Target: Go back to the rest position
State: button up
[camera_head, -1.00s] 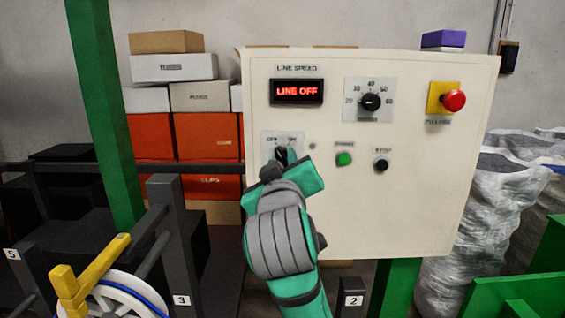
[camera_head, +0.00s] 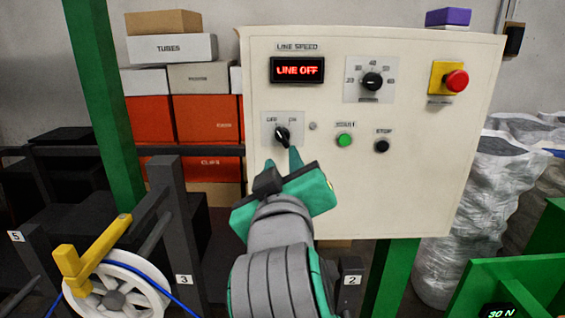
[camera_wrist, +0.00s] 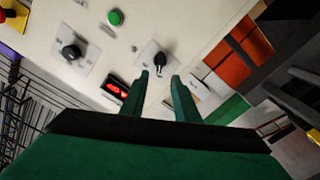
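My gripper (camera_head: 283,165) is in front of the lower left of the cream control panel (camera_head: 400,200), just below the black OFF/ON switch (camera_head: 282,135). In the wrist view, my gripper (camera_wrist: 162,82) has its two green fingers apart with nothing between them. The switch (camera_wrist: 158,62) shows beyond the fingertips, clear of them. The switch handle is tilted, and the red display reads LINE OFF (camera_head: 297,70).
The panel also carries a speed dial (camera_head: 372,81), a green start button (camera_head: 344,140), a black stop button (camera_head: 381,146) and a red emergency button (camera_head: 456,80). A cable reel (camera_head: 150,275) stands lower left. Wrapped sacks (camera_head: 480,190) stand at right.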

notch_tip(320, 180, down, 37)
jog(key=s+a+m+g, duration=0.1)
jog(key=m, duration=0.4)
jog(key=s+f+m+g, duration=0.1)
jog(key=s+f, duration=1.3)
jog(key=s, duration=0.2)
jog(key=s+d+f, duration=0.1)
jog(key=s+f, duration=0.1)
jog(key=s, duration=1.7)
jog(key=shift+f+g, duration=0.3)
jog(key=shift+d, duration=0.2)
jog(key=shift+s+a, duration=0.15)
